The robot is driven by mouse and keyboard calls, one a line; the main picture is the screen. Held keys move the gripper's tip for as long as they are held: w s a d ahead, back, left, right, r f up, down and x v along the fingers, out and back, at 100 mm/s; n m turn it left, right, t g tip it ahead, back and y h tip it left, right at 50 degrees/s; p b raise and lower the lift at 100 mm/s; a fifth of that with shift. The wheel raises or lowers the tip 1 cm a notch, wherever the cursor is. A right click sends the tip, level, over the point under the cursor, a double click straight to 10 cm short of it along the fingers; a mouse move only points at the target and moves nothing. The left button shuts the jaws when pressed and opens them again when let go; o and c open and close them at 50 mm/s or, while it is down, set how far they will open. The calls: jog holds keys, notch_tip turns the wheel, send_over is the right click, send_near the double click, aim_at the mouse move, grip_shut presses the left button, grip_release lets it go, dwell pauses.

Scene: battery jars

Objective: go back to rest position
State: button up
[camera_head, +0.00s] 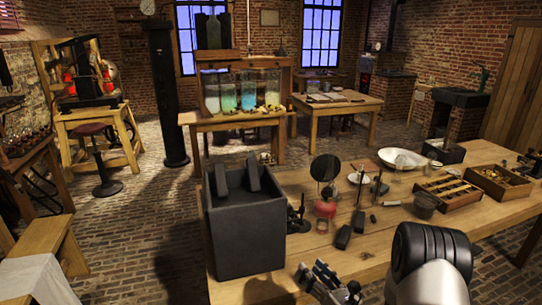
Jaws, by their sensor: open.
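My gripper (328,283) shows at the bottom of the view, low over the front part of the wooden table (236,292). Its dark and grey fingers are open, and I see nothing held between them. The lower end of the gripper is cut off by the picture's edge. The rounded grey and black part to its right is my own arm.
A dark open box (247,237) with slabs in it stands left of my gripper. Brick floor (150,225) lies open to the left.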

jog(key=s+a+r+n+g+y, duration=0.65)
jog(key=a+r+n, duration=0.3)
jog(key=r, duration=0.25)
jog(key=s+a+r+n+g+h, duration=0.1)
jog(key=s+a+r+n+g, duration=0.25)
jog(key=s, duration=0.25)
jog(key=s+a+r+n+g+h, duration=0.1)
jog(key=s+a+r+n+g, duration=0.1)
jog(key=s+n+g, duration=0.3)
jog(key=s+d+n+g+h, duration=0.1)
jog(key=s+d+n+h, duration=0.2)
jog(key=s, duration=0.4)
jog(key=s+d+n+h, duration=0.1)
jog(key=s+n+h, duration=0.2)
jog(key=s+n, duration=0.35)
jog(key=s+d+r+n+t+h, duration=0.1)
jog(key=s+d+n+t+h, duration=0.1)
jog(key=d, duration=0.4)
jog(key=s+d+r+n+t+h, duration=0.2)
jog(key=d+n+t+h, duration=0.1)
jog(key=d+h, duration=0.3)
jog(key=shift+d+n, duration=0.55)
jog(key=shift+n, duration=0.1)
